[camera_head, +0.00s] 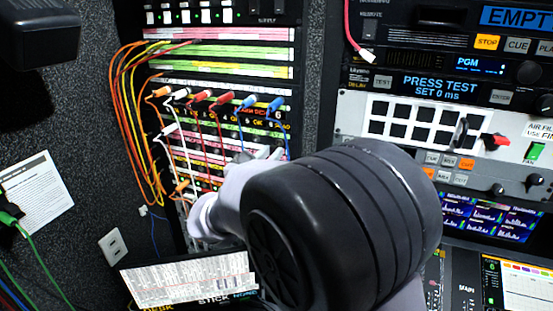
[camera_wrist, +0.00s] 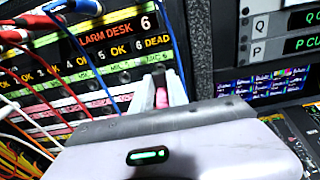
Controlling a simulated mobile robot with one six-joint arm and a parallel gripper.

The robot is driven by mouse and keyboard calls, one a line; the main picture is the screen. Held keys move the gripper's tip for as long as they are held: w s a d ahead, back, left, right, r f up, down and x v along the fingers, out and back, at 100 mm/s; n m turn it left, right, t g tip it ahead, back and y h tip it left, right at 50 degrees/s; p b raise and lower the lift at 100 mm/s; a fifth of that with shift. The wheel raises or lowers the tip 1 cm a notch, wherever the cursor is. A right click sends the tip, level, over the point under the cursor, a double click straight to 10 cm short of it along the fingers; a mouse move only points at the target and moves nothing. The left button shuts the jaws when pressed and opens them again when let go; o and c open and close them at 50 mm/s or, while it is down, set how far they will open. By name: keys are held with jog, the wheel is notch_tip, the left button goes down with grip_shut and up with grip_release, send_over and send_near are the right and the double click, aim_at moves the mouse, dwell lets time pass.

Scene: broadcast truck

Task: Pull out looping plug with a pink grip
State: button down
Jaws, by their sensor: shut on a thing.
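A plug with a pink grip (camera_wrist: 161,97) sits between the fingers of my gripper (camera_wrist: 160,80) in the wrist view. The gripper is shut on the pink grip, at the right end of the patch panel's lower rows (camera_wrist: 118,78). The fingers hide most of the plug, so I cannot tell whether its ends are in the jacks. In the head view my gripper (camera_head: 262,155) reaches the right side of the patch panel (camera_head: 222,62), and my arm hides the plug.
Orange, white, red and blue patch cords (camera_head: 201,96) hang just left of and above my gripper. A blue plug (camera_wrist: 92,7) is close above. Equipment with screens (camera_head: 440,84) stands to the right. A printed sheet (camera_head: 190,280) is below.

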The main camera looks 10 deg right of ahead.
aim_at(273, 151)
jog(key=shift+s+a, duration=0.1)
jog(key=shift+b+v, duration=0.5)
jog(key=shift+v, duration=1.15)
jog(key=v, duration=0.3)
jog(key=shift+b, duration=0.35)
